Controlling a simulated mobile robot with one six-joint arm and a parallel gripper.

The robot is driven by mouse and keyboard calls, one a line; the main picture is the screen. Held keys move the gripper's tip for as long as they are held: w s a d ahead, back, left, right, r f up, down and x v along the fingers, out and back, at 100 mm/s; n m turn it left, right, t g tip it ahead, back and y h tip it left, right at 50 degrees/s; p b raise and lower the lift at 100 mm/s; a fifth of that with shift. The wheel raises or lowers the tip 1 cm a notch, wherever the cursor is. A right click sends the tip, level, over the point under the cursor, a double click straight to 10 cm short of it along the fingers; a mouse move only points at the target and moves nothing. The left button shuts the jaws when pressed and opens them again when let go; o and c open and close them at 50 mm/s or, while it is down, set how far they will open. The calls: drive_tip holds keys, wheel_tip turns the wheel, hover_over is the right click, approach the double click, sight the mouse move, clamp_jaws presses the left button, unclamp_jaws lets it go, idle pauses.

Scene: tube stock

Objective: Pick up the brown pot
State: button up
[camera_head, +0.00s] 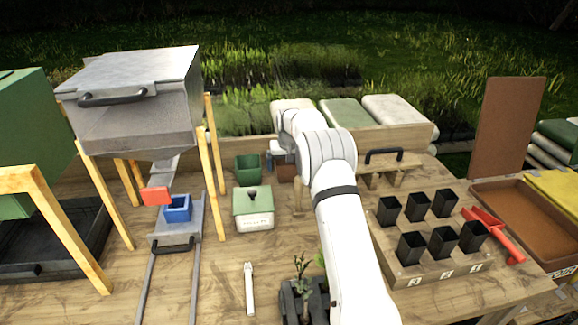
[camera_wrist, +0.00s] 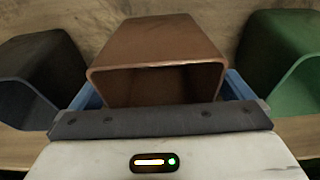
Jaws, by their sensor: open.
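The brown pot (camera_wrist: 155,50) fills the middle of the wrist view, its open rim facing the camera. My gripper (camera_wrist: 162,92) is open. Its blue fingers show at the left and right edges of the pot, one on each side, mostly hidden behind it. I cannot tell whether they touch the pot. In the head view a small part of the brown pot (camera_head: 286,173) shows beside the green pot, the rest hidden by my arm.
A green pot (camera_wrist: 285,55) and a black pot (camera_wrist: 40,75) flank the brown pot closely. The green pot (camera_head: 247,168) also shows in the head view. A green-lidded box (camera_head: 254,215) stands in front. A wooden rack (camera_head: 410,275) of several black pots is at right.

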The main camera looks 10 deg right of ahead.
drive_tip(key=shift+c, duration=0.2)
drive_tip(key=c, duration=0.9)
